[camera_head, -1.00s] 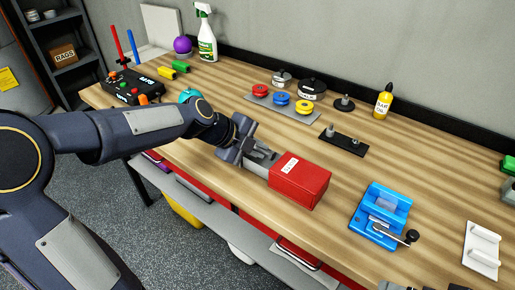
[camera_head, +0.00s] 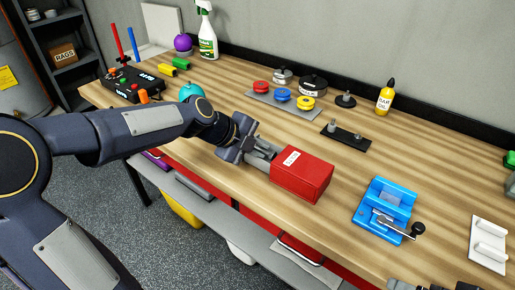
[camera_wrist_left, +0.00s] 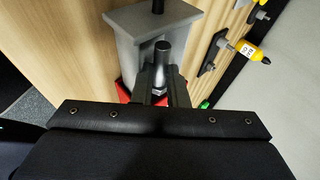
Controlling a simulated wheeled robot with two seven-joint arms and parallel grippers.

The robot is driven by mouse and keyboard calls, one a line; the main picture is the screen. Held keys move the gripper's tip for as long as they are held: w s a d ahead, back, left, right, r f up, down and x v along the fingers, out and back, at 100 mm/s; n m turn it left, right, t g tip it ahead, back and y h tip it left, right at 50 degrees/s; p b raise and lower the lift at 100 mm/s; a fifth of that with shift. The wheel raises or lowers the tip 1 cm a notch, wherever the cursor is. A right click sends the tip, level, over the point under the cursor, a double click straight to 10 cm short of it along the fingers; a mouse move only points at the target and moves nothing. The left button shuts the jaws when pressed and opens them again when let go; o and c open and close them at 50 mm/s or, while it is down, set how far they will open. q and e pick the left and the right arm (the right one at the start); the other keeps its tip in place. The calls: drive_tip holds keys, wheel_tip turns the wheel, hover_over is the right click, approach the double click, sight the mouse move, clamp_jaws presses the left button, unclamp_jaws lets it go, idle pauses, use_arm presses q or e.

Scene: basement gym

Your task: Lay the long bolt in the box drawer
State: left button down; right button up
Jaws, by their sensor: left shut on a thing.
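The red box (camera_head: 301,178) with a white label stands near the front edge of the workbench. Its grey drawer (camera_wrist_left: 127,48) is pulled out on the left side, with a dark knob on its front plate. My left gripper (camera_head: 262,152) is over the drawer, pointing down into it. In the left wrist view its fingers (camera_wrist_left: 162,88) are shut on the long bolt (camera_wrist_left: 162,62), a dark metal shaft with a hex part. I cannot tell whether the bolt touches the drawer floor. Dark parts at the bottom right edge of the head view seem to be my right gripper (camera_head: 430,286), mostly cut off.
A blue fixture with a lever (camera_head: 388,210) stands right of the box. A black control box (camera_head: 134,82) is far left. Bare wood lies right of the box.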

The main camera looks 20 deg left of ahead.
use_arm(q)
drive_tip(key=c, duration=1.4)
unclamp_jaws()
drive_tip(key=shift+f, duration=0.3)
drive_tip(key=shift+o, duration=0.3)
drive_tip(key=shift+s, duration=0.1)
use_arm(e)
drive_tip(key=shift+s+a+f, duration=0.1)
drive_tip(key=shift+s+f, duration=0.05)
drive_tip(key=shift+f, duration=0.3)
drive_tip(key=shift+s+a+f, duration=0.1)
drive_tip(key=shift+f, duration=0.3)
use_arm(q)
drive_tip(key=shift+f, duration=0.1)
drive_tip(key=c, duration=0.4)
drive_tip(key=shift+w+r+p, duration=0.15)
drive_tip(key=shift+r+p, duration=0.5)
drive_tip(key=shift+r, duration=0.7)
drive_tip(key=shift+w+r+p, duration=0.2)
drive_tip(key=shift+r+p, duration=0.5)
drive_tip(key=shift+r, duration=0.65)
drive_tip(key=shift+w+r+p, duration=0.15)
drive_tip(key=shift+r+p, duration=0.5)
drive_tip(key=shift+r, duration=0.7)
use_arm(e)
drive_tip(key=shift+w+r+g, duration=0.15)
drive_tip(key=shift+w+r, duration=0.05)
drive_tip(key=shift+r, duration=0.7)
drive_tip(key=shift+w+r+g, duration=0.15)
drive_tip(key=shift+r, duration=0.7)
